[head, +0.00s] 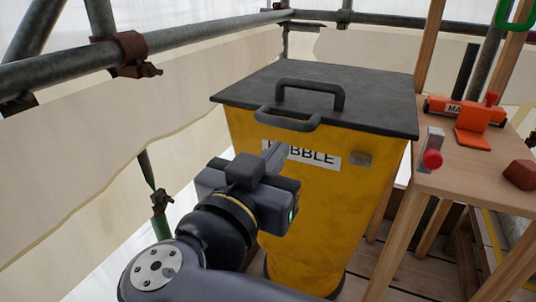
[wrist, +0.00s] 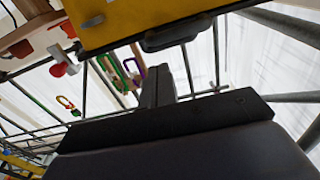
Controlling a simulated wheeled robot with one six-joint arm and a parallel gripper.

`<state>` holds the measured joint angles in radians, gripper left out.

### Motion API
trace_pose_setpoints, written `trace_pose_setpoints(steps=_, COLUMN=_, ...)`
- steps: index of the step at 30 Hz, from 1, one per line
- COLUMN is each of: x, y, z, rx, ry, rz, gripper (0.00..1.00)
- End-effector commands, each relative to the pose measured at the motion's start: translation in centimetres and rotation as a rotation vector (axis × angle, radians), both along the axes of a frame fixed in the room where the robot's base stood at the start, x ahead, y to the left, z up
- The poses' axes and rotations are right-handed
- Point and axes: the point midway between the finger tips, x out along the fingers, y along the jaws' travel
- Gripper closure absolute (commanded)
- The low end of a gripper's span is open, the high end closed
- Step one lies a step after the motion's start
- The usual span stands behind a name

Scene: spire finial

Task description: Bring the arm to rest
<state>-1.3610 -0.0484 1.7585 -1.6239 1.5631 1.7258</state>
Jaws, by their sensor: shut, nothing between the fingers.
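My gripper (head: 276,156) is in front of the yellow rubble bin, low in the head view, with its fingers together and nothing held. In the wrist view my gripper's fingers (wrist: 157,85) also show closed, pointing up the picture. My dark arm comes up from the bottom of the head view. The yellow bin (head: 315,215) has a dark lid (head: 370,95) lying shut on it, with a handle on top and another at the front edge. My gripper covers part of its label. I cannot tell whether the fingers touch the bin.
A wooden bench (head: 460,180) at the right carries an orange tool (head: 472,112), a red-knobbed metal piece (head: 432,158) and a reddish-brown block (head: 520,174). Open space lies left of my arm.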

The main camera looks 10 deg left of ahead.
Motion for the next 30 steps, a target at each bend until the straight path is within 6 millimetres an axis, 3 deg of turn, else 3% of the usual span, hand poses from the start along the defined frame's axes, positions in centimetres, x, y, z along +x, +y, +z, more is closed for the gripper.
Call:
trace_pose_setpoints(steps=6, x=-1.9, y=0.4, z=0.4, rx=0.003, ry=-0.008, rz=0.003, gripper=1.0)
trace_pose_setpoints(steps=18, x=-2.3, y=0.4, z=0.4, rx=0.004, ry=-0.011, rz=0.0, gripper=1.0)
trace_pose_setpoints(steps=24, x=-1.7, y=0.3, z=0.3, rx=0.005, ry=-0.008, rz=-0.001, gripper=1.0)
trace_pose_setpoints(steps=30, x=0.4, y=-0.2, z=-0.1, rx=0.001, ry=0.0, rz=-0.004, gripper=1.0)
